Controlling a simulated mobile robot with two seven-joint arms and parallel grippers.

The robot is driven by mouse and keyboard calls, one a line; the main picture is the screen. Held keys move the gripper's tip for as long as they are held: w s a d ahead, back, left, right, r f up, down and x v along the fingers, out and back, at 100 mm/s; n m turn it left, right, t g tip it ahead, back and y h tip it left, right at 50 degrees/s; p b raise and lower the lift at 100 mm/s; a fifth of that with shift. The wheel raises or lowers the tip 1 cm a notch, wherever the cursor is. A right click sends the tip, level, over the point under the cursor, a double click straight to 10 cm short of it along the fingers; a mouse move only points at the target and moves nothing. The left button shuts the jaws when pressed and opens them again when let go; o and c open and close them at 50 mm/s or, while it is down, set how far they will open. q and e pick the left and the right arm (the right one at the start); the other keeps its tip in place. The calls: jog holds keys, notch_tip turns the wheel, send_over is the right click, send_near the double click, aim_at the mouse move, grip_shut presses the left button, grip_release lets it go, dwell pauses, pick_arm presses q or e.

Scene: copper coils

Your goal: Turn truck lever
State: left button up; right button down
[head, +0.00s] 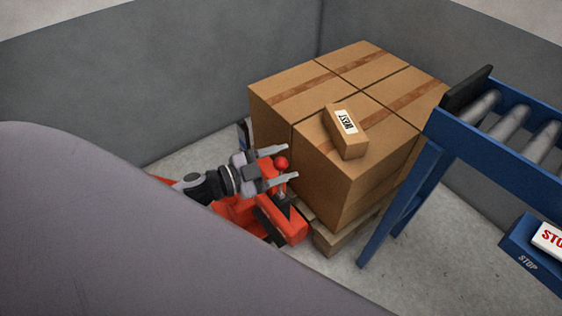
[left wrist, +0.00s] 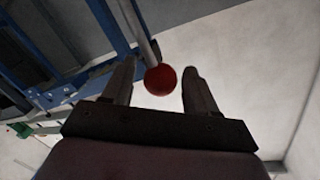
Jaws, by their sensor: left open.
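The truck lever ends in a red ball knob (head: 281,163) above the orange truck body (head: 288,226), beside the pallet. My left gripper (head: 292,162) is open, with its two fingers on either side of the knob. In the left wrist view the red knob (left wrist: 160,79) sits between the tips of my left gripper (left wrist: 158,75), at the end of a grey rod (left wrist: 146,38). I see gaps between the knob and both fingers there. The lower part of the lever is partly hidden in the head view. My right gripper is not in view.
Large cardboard boxes (head: 372,150) stand on a wooden pallet (head: 335,238) close to the right of my left gripper. A small labelled box (head: 345,132) lies on top. A blue roller conveyor (head: 500,140) stands at the right, with a STOP panel (head: 527,264) below.

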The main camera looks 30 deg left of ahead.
pick_arm(q)
jog(key=shift+p+v, duration=0.35)
jog(key=shift+v, duration=3.2)
jog(key=shift+d, duration=0.1)
jog(key=s+d+f+n+g+y, duration=0.4)
jog(key=s+d+f+n+y, duration=0.4)
jog(key=n, duration=0.3)
notch_tip(320, 180, up, 12)
jog(key=s+p, duration=0.1)
jog(key=p, duration=1.5)
jog(key=shift+s+a+h, duration=0.25)
jog(key=shift+s+h, duration=0.1)
jog(key=shift+h, duration=0.05)
